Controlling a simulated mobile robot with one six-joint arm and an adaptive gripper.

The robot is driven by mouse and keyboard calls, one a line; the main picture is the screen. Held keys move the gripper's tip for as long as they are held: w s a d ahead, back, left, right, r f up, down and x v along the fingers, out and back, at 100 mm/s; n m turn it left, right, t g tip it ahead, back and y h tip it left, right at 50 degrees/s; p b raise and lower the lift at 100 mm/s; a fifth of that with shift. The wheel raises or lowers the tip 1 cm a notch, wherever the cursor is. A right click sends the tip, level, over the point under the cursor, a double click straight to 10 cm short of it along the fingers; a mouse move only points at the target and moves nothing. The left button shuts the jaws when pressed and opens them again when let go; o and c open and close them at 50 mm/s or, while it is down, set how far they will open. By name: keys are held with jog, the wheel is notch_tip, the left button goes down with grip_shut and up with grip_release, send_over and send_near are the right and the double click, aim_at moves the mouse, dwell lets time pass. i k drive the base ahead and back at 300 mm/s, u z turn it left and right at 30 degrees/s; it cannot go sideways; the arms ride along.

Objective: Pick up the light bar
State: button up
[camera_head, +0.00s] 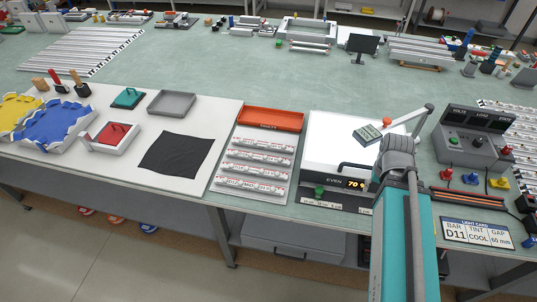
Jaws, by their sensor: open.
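Several short white light bars (257,145) lie in parallel rows on a pale board left of the lightbox; their printed labels are too small to read. The light card (476,232) at the right reads "BAR D11, TINT COOL, GAP 60 mm". The lightbox (325,133) has a white top and a display with "EVEN 70". My arm rises at the lower right and covers part of the lightbox's right side. I cannot make out my gripper's fingers; they do not show clearly in this view.
An orange tray (271,118) lies behind the bars. A black cloth (176,155), a grey tray (171,103) and a red-lidded box (110,136) sit to the left.

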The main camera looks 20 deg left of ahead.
aim_at(270, 159)
jog(key=z, duration=0.35)
jog(key=k, duration=1.2)
jog(key=u, duration=0.95)
jog(key=i, duration=0.9)
jog(key=u, duration=0.05)
